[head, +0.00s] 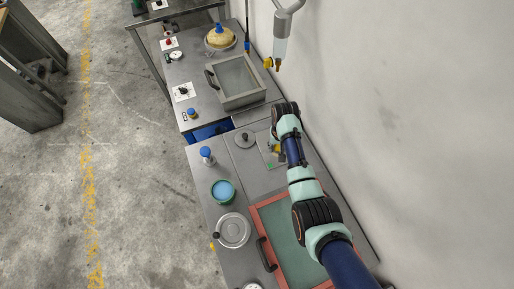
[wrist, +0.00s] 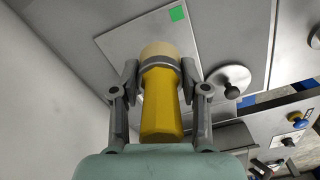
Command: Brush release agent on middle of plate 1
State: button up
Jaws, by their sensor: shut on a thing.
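My gripper (wrist: 161,88) is shut on a brush with a yellow handle (wrist: 161,105) and a pale bristle end (wrist: 158,50). The brush points away from the wrist, over a flat grey plate (wrist: 225,35) with a green square mark (wrist: 178,13) near one corner. I cannot tell whether the bristles touch the plate. In the head view the plate (head: 266,157) lies on the grey bench, partly hidden by my arm, and only a bit of the yellow brush (head: 275,148) shows.
A round metal lid (head: 244,139) sits left of the plate. A green tub with blue content (head: 223,190), a blue-topped bottle (head: 206,153) and a red-framed press lid (head: 269,222) stand nearer. A grey framed box (head: 240,101) stands farther back. The wall is close on the right.

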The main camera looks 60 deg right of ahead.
jog(key=b, duration=0.6)
send_over(276, 158)
jog(key=shift+a+f, duration=0.15)
jog(key=shift+f, duration=2.75)
jog(key=shift+f+b, duration=0.3)
jog(key=shift+f, duration=0.3)
